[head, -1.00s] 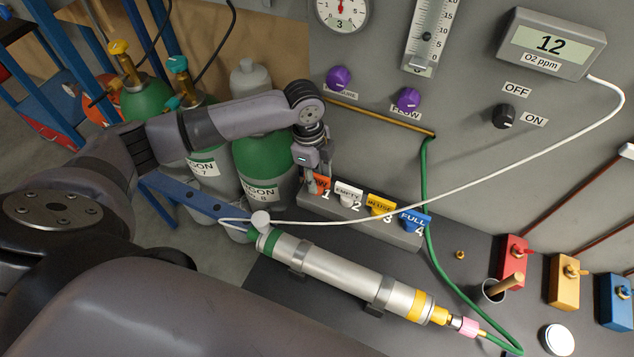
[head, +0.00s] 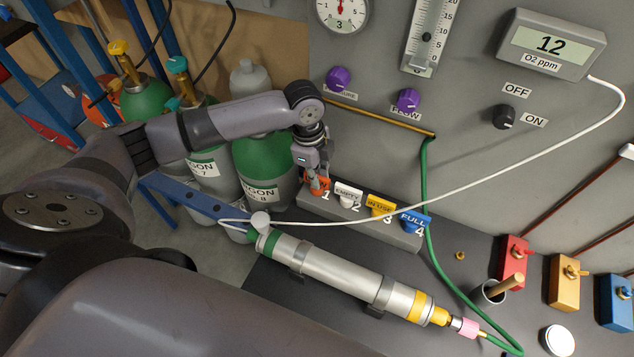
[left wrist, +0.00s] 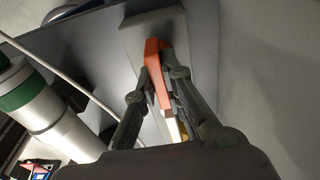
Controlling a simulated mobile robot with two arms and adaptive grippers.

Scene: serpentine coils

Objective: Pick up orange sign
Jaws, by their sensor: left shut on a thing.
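The orange sign (head: 312,185) is at slot 1, the left end of the grey sign rack (head: 372,230), and is mostly covered by my gripper in the head view. My left gripper (head: 315,183) is on it from above. In the left wrist view the orange sign (left wrist: 153,60) stands between the two fingers of the left gripper (left wrist: 160,82), which are shut on it. I cannot tell whether the sign is clear of its slot. My right gripper is not in view.
White EMPTY (head: 347,195), yellow IN USE (head: 380,204) and blue FULL (head: 413,219) signs stand along the rack. A white cable (head: 480,176) passes in front of it. A silver cylinder (head: 335,268) lies in front, and the grey panel (head: 380,130) rises behind.

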